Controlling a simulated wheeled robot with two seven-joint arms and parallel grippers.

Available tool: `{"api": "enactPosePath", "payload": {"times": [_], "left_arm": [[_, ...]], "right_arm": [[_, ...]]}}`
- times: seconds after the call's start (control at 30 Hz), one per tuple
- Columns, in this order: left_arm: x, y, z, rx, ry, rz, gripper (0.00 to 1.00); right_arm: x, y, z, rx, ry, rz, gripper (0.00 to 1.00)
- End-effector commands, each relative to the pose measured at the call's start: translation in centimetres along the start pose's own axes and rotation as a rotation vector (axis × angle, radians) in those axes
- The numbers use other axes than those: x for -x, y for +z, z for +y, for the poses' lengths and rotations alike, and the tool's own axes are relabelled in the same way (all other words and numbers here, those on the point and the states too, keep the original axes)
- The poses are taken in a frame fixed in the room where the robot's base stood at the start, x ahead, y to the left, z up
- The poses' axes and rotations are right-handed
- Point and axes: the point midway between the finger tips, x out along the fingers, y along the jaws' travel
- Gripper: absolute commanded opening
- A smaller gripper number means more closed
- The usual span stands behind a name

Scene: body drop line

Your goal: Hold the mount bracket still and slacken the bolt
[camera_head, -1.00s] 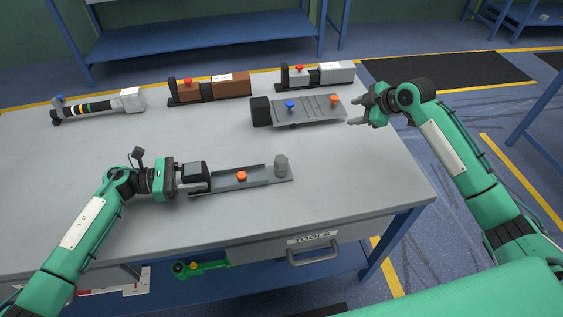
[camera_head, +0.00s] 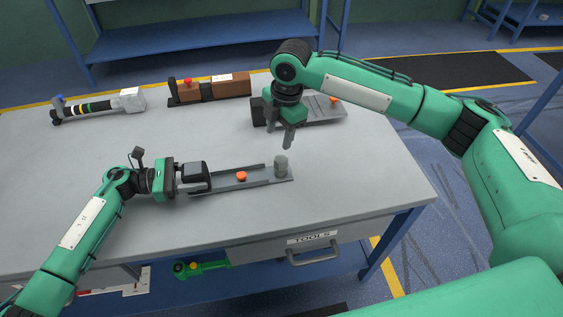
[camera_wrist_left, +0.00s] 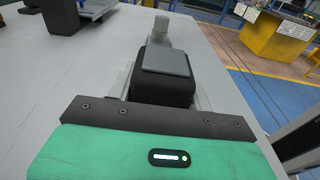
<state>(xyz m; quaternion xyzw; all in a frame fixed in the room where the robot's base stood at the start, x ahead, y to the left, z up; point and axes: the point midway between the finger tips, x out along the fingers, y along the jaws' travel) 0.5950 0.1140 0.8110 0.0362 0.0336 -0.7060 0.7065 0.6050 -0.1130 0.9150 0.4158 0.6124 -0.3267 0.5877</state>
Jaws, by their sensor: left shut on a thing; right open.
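The mount bracket is a grey channel (camera_head: 222,182) with an orange knob (camera_head: 241,176) and a dark block (camera_head: 194,171) at its left end. It lies near the front of the table. The bolt (camera_head: 281,168), a grey upright hexagonal piece, stands at its right end; it also shows in the left wrist view (camera_wrist_left: 161,29). My left gripper (camera_head: 189,177) is shut on the dark block, which fills the middle of the left wrist view (camera_wrist_left: 163,82). My right gripper (camera_head: 288,138) is open, pointing down, above and slightly behind the bolt and apart from it.
A grey tray-like part (camera_head: 325,110) lies behind, partly hidden by my right gripper. A brown part (camera_head: 230,86) and a striped rod part (camera_head: 95,107) lie at the back. My right arm covers the back right. The grey table (camera_head: 360,175) is clear right of the bracket.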

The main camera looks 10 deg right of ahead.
Motion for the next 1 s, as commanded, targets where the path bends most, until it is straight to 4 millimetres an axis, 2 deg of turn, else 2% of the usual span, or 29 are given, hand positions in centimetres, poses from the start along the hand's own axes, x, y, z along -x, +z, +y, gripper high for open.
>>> {"api": "enactPosePath", "payload": {"times": [0.03, 0.37, 0.47, 0.8, 1.0], "left_arm": [[-0.1, -1.0, -0.4, 0.011, -0.006, 0.012, 0.11], [-0.1, -1.1, -0.4, 0.011, -0.006, 0.012, 0.11], [-0.1, -1.1, -0.4, 0.011, -0.006, 0.012, 0.11], [-0.1, -1.0, -0.4, 0.011, -0.005, 0.012, 0.11], [-0.1, -1.0, -0.4, 0.011, -0.005, 0.012, 0.11]], "right_arm": [[0.1, -0.2, -0.1, 0.019, -0.020, -0.025, 0.49], [-0.1, -0.3, -1.1, 0.062, -0.092, -0.096, 0.49], [-1.0, -0.2, -1.2, 0.061, -0.093, -0.096, 0.49], [-5.9, 0.2, -1.6, 0.059, -0.093, -0.094, 0.49], [-7.8, 0.4, -1.8, 0.061, -0.091, -0.094, 0.49]]}}
